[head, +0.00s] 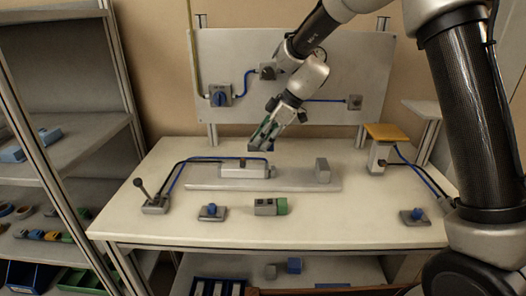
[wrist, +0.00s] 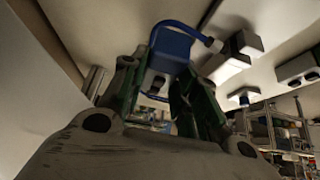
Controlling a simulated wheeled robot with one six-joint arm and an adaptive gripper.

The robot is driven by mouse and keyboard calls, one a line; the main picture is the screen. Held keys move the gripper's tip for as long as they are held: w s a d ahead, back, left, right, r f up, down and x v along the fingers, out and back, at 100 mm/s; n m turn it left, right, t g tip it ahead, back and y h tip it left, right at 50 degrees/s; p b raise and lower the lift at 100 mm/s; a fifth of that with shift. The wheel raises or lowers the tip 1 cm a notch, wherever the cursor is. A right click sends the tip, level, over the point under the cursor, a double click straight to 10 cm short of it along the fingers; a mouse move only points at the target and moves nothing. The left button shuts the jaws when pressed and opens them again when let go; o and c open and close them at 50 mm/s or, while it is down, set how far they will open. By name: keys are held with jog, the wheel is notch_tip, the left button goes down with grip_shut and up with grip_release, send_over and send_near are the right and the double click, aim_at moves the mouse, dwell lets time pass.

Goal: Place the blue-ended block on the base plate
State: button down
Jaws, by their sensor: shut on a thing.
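My gripper (head: 264,137) is above the back middle of the table, its green-padded fingers pointing down. It is shut on the blue-ended block (head: 261,147), which shows as a small dark blue piece below the fingertips. In the wrist view the block's blue part (wrist: 170,47) sits between the fingers of my gripper (wrist: 167,75). The long grey base plate (head: 297,185) lies on the table below and in front of the gripper. It carries a pale box-shaped unit (head: 240,171) at its left and an upright grey block (head: 322,170) at its right. The held block is apart from the plate.
A lever box (head: 155,204), two blue-knobbed boxes (head: 211,213) (head: 415,216) and a green-ended grey block (head: 270,206) stand along the table front. Blue and black cables run behind the plate's left part. An upright panel (head: 330,75) stands behind; a yellow-topped stand (head: 382,145) is right.

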aim_at(263, 141)
notch_tip(263, 141, up, 6)
jog(key=s, duration=1.9)
jog(key=w+d+m, duration=0.2)
jog(key=w+d, duration=0.9)
jog(key=f, duration=0.3)
jog(key=f+n, duration=0.1)
jog(key=f, duration=0.2)
jog(key=s+f+n, duration=0.1)
jog(key=f, duration=0.2)
jog(key=shift+a+f, duration=0.3)
jog(key=shift+a, duration=0.1)
jog(key=shift+f, duration=0.1)
jog(key=c, duration=1.1)
grip_release()
